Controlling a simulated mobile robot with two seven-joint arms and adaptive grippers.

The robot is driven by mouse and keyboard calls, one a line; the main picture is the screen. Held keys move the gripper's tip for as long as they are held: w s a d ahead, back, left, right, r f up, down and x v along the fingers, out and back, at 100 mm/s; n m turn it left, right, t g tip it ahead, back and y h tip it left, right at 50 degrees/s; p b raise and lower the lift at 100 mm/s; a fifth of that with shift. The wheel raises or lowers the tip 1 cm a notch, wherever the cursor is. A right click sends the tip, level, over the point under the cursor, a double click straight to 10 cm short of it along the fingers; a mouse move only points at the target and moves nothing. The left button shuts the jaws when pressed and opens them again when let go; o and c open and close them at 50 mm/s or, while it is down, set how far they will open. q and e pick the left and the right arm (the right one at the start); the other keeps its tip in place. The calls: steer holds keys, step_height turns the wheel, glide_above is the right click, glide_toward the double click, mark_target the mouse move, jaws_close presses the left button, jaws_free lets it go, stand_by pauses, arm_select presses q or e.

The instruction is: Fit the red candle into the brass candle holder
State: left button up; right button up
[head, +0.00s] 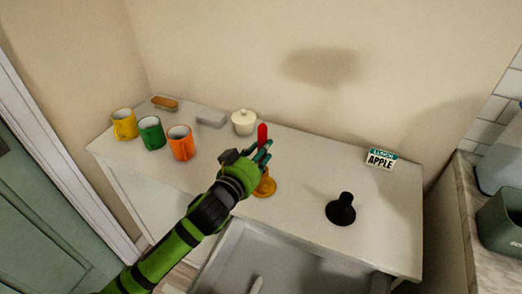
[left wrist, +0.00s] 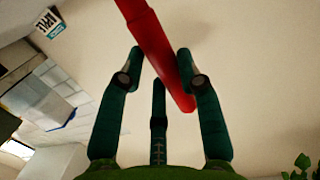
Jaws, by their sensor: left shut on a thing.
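The red candle (head: 262,134) stands roughly upright in my left gripper (head: 262,153). The left wrist view also shows the candle (left wrist: 155,45), crossing slantwise between the fingers of that gripper (left wrist: 160,75), which is shut on it. The brass candle holder (head: 266,186) is on the white cabinet top, just below the gripper in the head view and partly covered by it. The candle's lower end is hidden in the head view, so I cannot tell whether it touches the holder. My right gripper is not in view.
Yellow (head: 124,124), green (head: 151,132) and orange (head: 181,143) mugs stand left on the cabinet top (head: 300,190). A lidded cream pot (head: 243,121) is behind the gripper. A black stand (head: 341,209) and an APPLE sign (head: 381,159) are right. An open drawer (head: 265,265) is in front.

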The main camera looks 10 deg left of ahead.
arm_select(q)
steer(key=shift+p, duration=0.45)
stand_by(1.0)
steer(key=shift+f+b, duration=0.9)
steer(key=shift+f, duration=0.6)
steer(key=o, duration=1.2)
steer(key=v, duration=1.2)
steer(key=shift+s+f, duration=0.1)
